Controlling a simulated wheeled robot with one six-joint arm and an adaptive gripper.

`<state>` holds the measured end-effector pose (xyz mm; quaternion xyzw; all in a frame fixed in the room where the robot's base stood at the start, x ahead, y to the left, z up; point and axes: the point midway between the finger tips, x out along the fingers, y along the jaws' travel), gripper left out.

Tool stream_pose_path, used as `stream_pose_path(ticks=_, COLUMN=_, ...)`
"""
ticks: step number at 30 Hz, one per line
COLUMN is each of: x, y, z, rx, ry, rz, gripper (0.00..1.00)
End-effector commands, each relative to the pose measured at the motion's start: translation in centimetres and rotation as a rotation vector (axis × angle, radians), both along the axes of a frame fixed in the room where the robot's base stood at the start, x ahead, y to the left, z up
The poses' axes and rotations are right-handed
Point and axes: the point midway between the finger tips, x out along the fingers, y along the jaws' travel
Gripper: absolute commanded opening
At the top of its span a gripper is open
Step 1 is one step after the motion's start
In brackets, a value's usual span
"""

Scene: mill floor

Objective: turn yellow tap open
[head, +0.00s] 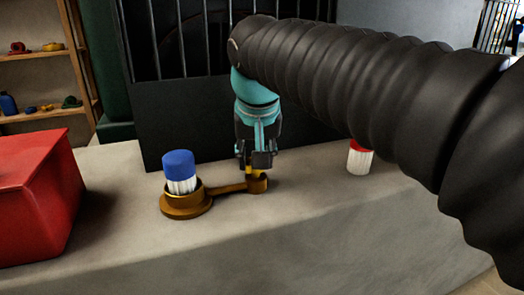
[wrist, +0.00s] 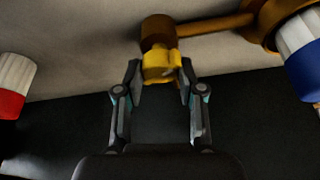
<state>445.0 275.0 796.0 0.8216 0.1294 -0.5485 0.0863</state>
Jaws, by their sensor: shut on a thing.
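The yellow tap (wrist: 160,66) is a small yellow handle on a brass-brown fitting (head: 257,183). A brown pipe (head: 227,188) joins that fitting to a round brown base (head: 185,207) on the left in the head view. My gripper (head: 257,163) points down at the tap from above. In the wrist view, my gripper's fingers (wrist: 160,78) stand on either side of the yellow handle and are shut on it. The fingers hide part of the handle in the head view.
A blue-topped white knob (head: 179,171) stands on the round base. A red-and-white knob (head: 360,157) is at the right, partly behind my arm. A red box (head: 30,195) fills the left of the grey ledge (head: 290,215). A dark panel (head: 190,125) stands behind; the ledge front is clear.

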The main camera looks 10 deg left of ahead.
Motion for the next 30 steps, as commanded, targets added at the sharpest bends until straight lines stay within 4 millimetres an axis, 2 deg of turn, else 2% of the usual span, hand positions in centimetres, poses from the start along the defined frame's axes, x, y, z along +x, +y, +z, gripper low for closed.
stream_pose_path(ticks=21, x=0.26, y=-0.26, z=0.12, rx=0.002, ry=0.003, rz=0.671, gripper=0.04)
stream_pose_path(ticks=30, x=0.33, y=-0.29, z=0.06, rx=0.001, ry=0.001, rz=0.893, gripper=0.04)
